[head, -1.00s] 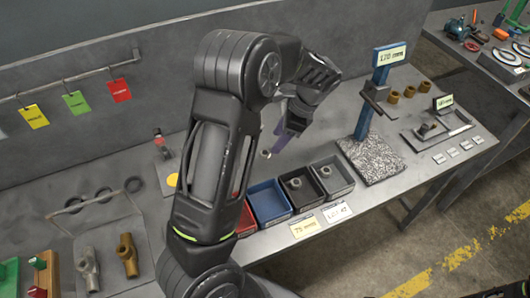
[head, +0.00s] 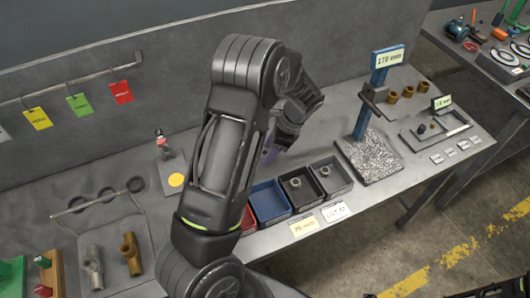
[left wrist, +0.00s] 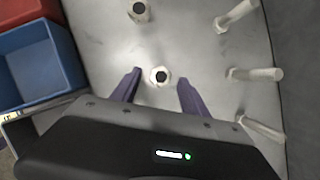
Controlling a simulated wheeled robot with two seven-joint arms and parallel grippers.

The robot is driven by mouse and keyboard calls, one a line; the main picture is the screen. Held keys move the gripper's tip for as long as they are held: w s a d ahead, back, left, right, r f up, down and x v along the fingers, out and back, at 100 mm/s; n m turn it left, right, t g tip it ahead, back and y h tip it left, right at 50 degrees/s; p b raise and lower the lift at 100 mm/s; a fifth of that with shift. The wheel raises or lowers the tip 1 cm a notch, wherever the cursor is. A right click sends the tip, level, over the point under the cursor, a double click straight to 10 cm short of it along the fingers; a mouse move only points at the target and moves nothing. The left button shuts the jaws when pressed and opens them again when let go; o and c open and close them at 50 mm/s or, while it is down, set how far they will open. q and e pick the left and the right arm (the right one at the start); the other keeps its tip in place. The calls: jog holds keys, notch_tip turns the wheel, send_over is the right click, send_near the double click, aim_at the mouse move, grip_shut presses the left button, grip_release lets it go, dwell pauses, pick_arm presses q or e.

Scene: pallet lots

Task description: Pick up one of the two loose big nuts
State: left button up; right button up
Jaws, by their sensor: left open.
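In the left wrist view, one loose big nut (left wrist: 153,76), pale with a dark hole, appears between the two purple fingertips of my left gripper (left wrist: 160,79). The gripper is open, with gaps on both sides of the nut. I cannot tell how far above the nut the tips are. A second loose nut (left wrist: 139,11) lies beyond it at the top edge. In the head view my left gripper (head: 269,153) is low over the bench behind the bins, and my arm hides both loose nuts.
Several pale bolts (left wrist: 255,74) stand right of the nut. A blue bin (head: 268,203) and red bin (left wrist: 62,14) are close by. Two dark bins (head: 312,206) (head: 345,187) hold nuts. A blue post (head: 361,121) with a sign stands to the right on a speckled base.

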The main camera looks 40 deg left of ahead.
dwell(0.5)
pick_arm(q)
grip_shut()
dwell(0.4)
